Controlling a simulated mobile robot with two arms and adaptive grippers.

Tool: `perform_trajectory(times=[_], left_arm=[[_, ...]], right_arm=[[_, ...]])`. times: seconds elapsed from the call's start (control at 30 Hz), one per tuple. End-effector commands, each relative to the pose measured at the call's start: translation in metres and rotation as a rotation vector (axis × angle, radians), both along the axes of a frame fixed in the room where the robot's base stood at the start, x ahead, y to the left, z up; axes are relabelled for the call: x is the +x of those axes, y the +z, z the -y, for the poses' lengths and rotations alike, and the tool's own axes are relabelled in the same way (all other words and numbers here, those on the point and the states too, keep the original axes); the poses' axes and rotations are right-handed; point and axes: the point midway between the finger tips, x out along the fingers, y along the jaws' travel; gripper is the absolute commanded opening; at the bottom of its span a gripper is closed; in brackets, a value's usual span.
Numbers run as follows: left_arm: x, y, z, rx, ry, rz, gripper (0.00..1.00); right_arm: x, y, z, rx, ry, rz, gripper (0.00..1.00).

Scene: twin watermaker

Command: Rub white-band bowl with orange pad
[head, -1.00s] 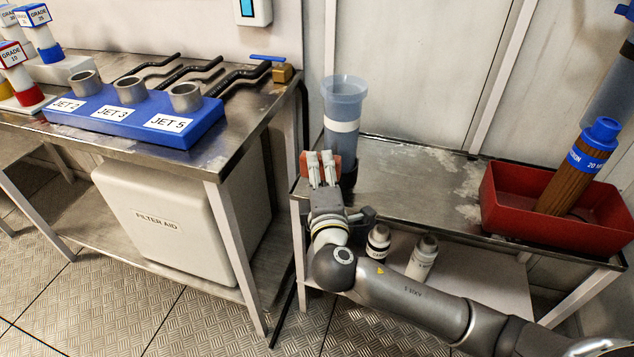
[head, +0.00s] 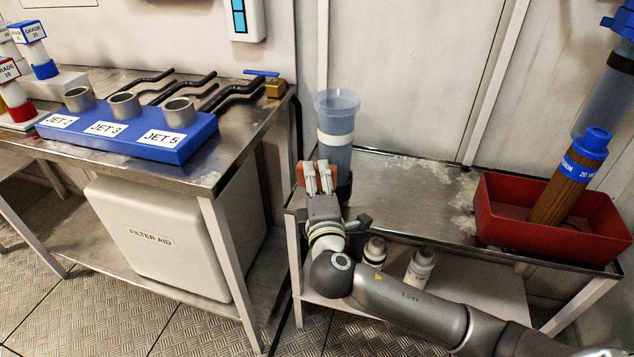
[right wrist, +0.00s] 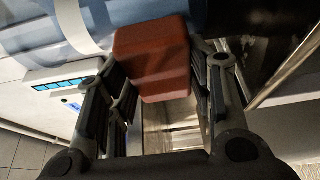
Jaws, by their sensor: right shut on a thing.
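The white-band bowl (head: 337,110) is a tall translucent blue cup with a white band, upright in a dark holder at the left end of the right-hand bench. It also shows in the right wrist view (right wrist: 50,35), across the top. My right gripper (head: 318,172) is shut on the orange pad (head: 303,174), just in front of the bowl's lower part. In the right wrist view the pad (right wrist: 152,60) sits between the fingers and overlaps the bowl's side; whether it touches cannot be told for sure. My left gripper is not in view.
A red bin (head: 545,230) with a brown, blue-capped cartridge (head: 566,180) stands at the bench's right. Bottles (head: 420,266) stand on the shelf below. The left table holds a blue jet block (head: 130,130). The middle of the right-hand bench top (head: 415,195) is clear.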

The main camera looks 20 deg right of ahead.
Motion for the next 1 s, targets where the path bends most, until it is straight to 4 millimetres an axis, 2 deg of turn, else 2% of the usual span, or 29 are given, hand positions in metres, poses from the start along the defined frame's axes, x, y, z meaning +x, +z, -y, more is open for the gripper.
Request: perform_trajectory(times=[1.0], left_arm=[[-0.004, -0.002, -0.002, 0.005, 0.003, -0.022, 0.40]], right_arm=[[0.017, 0.000, 0.011, 0.000, 0.000, 0.000, 0.29]])
